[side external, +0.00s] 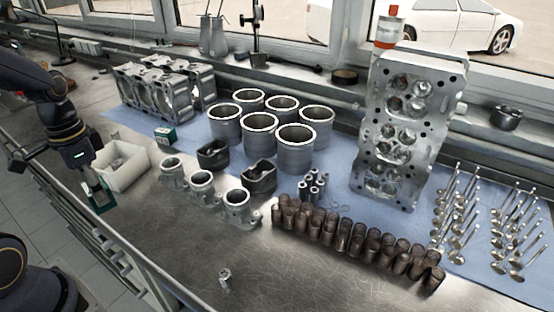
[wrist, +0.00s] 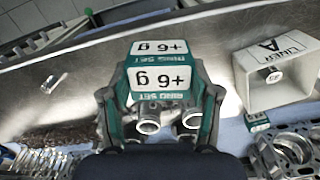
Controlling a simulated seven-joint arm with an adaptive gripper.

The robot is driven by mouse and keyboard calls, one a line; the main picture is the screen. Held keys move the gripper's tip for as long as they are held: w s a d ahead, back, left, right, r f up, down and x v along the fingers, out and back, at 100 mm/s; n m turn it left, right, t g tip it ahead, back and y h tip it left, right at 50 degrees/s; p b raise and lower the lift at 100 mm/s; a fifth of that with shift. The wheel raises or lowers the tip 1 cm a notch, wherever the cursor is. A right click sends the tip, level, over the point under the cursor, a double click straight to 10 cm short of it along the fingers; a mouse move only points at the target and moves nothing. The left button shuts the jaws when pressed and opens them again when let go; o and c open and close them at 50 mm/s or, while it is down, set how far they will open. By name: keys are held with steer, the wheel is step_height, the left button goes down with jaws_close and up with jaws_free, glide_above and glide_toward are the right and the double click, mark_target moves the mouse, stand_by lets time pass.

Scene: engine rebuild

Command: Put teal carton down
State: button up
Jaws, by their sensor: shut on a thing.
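The teal carton (wrist: 158,52) has white "+6 g" labels and RING SET lettering. My gripper (wrist: 160,92) is shut on it, with a finger on each side, in the wrist view. In the side view my gripper (side external: 92,185) points down at the far left, with the teal carton (side external: 104,205) partly hidden at its tips. The carton is beside the white bin, near the bench's front edge. I cannot tell whether its underside touches the bench.
The white bin (side external: 112,178), lettered LINER A in the wrist view (wrist: 278,98), stands close by. A small green carton (side external: 165,137) stands behind it. Metal housings (side external: 203,184) stand to the right. The steel bench (side external: 160,235) in front is mostly clear.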

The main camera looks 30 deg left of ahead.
steer(key=s+d+r, duration=0.1)
steer(key=s+r, duration=0.1)
steer(key=s, duration=0.1)
step_height(320, 180, up, 3)
glide_above(104, 181)
steer(key=shift+r+m, duration=0.2)
steer(key=shift+m, duration=0.1)
steer(key=w+d+r+m, duration=0.1)
steer(key=w+d+m, duration=0.3)
steer(key=w+d, duration=0.6)
steer(key=w+d+r+m, duration=0.1)
steer(key=w+d+m, duration=0.4)
steer(key=d, duration=1)
steer(key=s+d+f+m, duration=0.3)
steer(key=s+d, duration=0.2)
steer(key=d, duration=0.6)
steer(key=s+d+f+m, duration=0.3)
steer(key=s+d, duration=0.3)
steer(key=d, duration=0.5)
steer(key=w+d+f, duration=0.8)
steer(key=w+d, duration=0.1)
steer(key=shift+w+d+f, duration=0.1)
steer(key=shift+f, duration=0.1)
steer(key=shift+w+d+f, duration=0.2)
steer(key=shift+w+f, duration=0.05)
steer(key=shift+f, duration=1.75)
